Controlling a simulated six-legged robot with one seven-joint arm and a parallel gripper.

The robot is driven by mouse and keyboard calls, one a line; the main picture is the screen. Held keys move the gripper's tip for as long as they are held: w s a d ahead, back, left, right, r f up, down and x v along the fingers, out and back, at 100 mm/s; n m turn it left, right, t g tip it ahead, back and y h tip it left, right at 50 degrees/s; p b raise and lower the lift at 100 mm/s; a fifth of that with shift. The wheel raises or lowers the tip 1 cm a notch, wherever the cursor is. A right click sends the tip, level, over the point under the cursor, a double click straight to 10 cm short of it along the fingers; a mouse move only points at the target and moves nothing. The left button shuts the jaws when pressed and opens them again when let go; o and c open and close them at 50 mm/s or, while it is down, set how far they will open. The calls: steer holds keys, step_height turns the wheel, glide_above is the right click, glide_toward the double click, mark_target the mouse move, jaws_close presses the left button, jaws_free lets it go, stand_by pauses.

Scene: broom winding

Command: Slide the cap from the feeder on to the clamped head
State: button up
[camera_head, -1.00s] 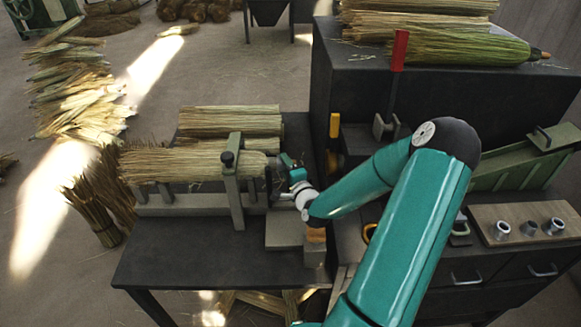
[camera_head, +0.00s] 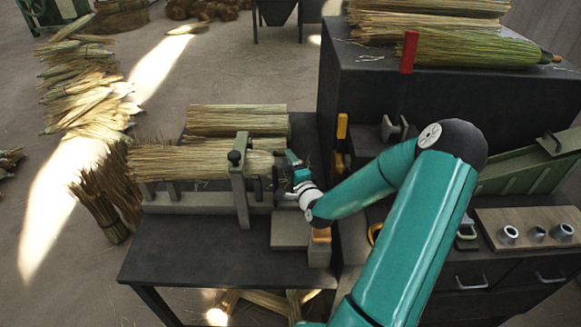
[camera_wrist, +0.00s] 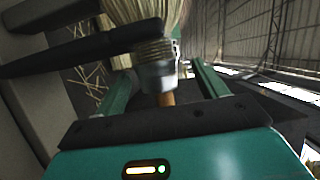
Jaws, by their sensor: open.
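The clamped head (camera_head: 185,162) is a straw bundle lying level in a grey clamp (camera_head: 240,185) on the dark bench. In the wrist view its straw (camera_wrist: 145,14) narrows to a wire-wound neck. A grey metal cap (camera_wrist: 158,78) sits at the end of that neck, in line with it; how far it is over the neck is unclear. A brown wooden stub (camera_wrist: 166,99) shows below the cap. My gripper (camera_wrist: 160,66) is open, one green finger on each side of the cap, with gaps visible. In the head view my gripper (camera_head: 290,172) is at the head's right end, partly hidden.
A dark clamp bar (camera_wrist: 85,48) crosses close to the left finger. A grey block (camera_head: 291,230) stands below my wrist. A board (camera_head: 530,226) with several metal collars and a green chute (camera_head: 520,165) are at the right. The bench front (camera_head: 190,255) is clear.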

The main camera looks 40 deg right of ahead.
steer(key=v, duration=1.4)
